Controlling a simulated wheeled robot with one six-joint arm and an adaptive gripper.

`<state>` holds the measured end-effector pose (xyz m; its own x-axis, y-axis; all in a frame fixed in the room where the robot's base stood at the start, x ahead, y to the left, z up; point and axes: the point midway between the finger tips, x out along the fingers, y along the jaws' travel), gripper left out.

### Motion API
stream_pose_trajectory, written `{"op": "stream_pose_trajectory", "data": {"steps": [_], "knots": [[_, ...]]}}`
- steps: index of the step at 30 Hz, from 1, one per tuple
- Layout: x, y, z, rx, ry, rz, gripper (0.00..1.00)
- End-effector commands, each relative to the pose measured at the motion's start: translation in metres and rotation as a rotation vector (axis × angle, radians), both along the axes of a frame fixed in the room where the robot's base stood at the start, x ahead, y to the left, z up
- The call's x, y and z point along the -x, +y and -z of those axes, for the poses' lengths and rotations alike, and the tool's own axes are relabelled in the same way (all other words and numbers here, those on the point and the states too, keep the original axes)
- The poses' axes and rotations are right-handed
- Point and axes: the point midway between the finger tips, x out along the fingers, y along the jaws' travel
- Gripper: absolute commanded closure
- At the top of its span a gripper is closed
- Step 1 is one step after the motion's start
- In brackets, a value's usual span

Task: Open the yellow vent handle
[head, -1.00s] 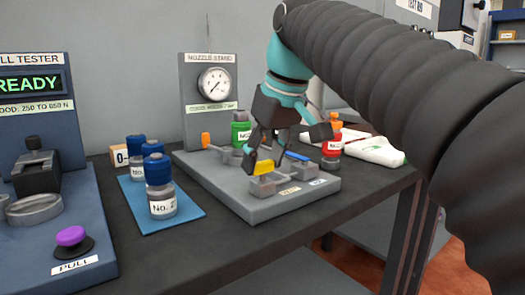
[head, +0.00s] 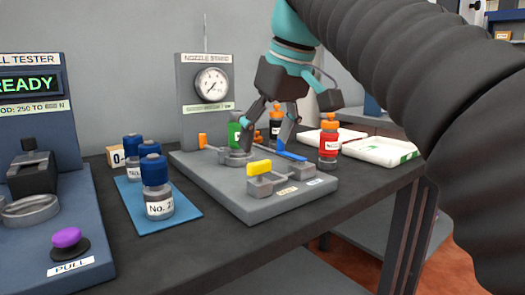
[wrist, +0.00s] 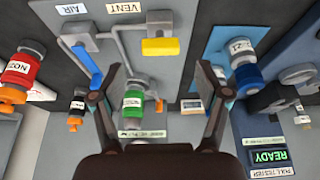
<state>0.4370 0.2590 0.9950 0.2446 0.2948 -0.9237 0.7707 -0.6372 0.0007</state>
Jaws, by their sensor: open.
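The yellow vent handle (head: 260,167) is at the front of the grey nozzle stand (head: 245,208), by the VENT label. In the wrist view the yellow handle (wrist: 160,46) lies crosswise at the top centre, beyond the fingertips and apart from them. My gripper (head: 262,151) is open and empty, behind the handle and over the area of the green bottle (head: 234,131). In the wrist view my gripper's fingers (wrist: 163,76) stand wide apart, with the green bottle (wrist: 134,104) seen between them. The head view does not show clearly how far the handle is turned.
A blue handle (head: 291,155) by the AIR label is close to my right finger. A red bottle (head: 329,143) stands to the right, and blue-capped bottles (head: 158,187) stand on a blue mat at left. The gauge panel (head: 209,105) rises behind. The table's front is clear.

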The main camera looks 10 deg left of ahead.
Motion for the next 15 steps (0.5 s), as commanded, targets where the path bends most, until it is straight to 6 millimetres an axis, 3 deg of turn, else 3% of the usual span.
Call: {"op": "stream_pose_trajectory", "data": {"steps": [6, 15], "knots": [[0.005, -0.006, -0.02, -0.001, 0.0, 0.001, 0.25], [0.007, -0.009, -0.026, 0.001, 0.001, 0.0, 0.25]]}}
